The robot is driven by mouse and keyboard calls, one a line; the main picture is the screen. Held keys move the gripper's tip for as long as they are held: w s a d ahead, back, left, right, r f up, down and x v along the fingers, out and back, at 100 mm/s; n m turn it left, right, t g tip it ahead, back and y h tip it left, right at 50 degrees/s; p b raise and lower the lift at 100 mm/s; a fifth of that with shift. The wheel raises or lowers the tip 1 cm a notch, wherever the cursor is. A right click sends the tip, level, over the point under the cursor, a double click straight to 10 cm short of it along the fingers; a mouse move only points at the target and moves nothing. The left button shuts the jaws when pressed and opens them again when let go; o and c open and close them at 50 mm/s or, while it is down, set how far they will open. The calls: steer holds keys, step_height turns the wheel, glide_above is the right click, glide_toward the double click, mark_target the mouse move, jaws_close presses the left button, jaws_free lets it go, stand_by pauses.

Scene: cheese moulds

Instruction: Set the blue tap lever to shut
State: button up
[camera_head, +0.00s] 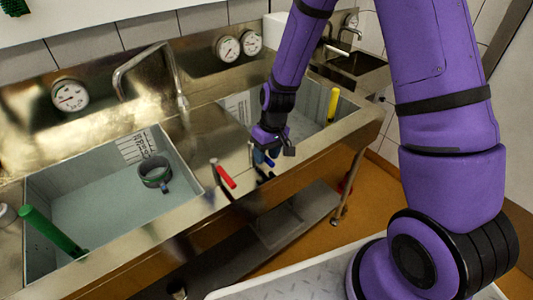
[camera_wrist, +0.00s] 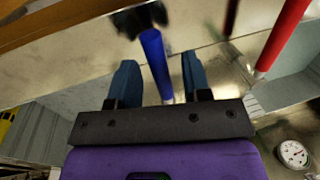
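The blue tap lever (camera_wrist: 152,48) shows in the wrist view as a straight blue bar between the two teal fingers of my gripper (camera_wrist: 160,68). The fingers are apart, with a gap on each side of the lever, so my gripper is open around it and not closed on it. In the head view my gripper (camera_head: 270,142) points down at the front of the sink unit, and the blue lever (camera_head: 268,161) shows only in small part beside the fingers. The dark tap body at the lever's end is blurred in the wrist view.
A red lever (camera_head: 227,177) stands left of the blue one and is close in the wrist view (camera_wrist: 283,36). A green handle (camera_head: 50,231) and a yellow handle (camera_head: 333,103) stand at the basins. Gauges line the back.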

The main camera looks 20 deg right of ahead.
step_height(320, 180, up, 11)
steer(key=d, duration=0.2)
steer(key=shift+w+f, duration=0.2)
steer(key=shift+w, duration=0.1)
stand_by(0.4)
steer(key=s+d+r+m+t+h, duration=0.15)
steer(key=s+r, duration=0.25)
steer(key=r, duration=0.4)
steer(key=s+d+r+t, duration=0.1)
steer(key=s+d+r, duration=0.2)
steer(key=s+r, duration=0.35)
steer(key=s+d+r+m+t, duration=0.2)
steer(key=s+d+r, duration=0.3)
steer(key=s+r, duration=0.5)
steer(key=s+t, duration=0.1)
steer(key=s, duration=0.2)
steer(key=shift+h, duration=0.35)
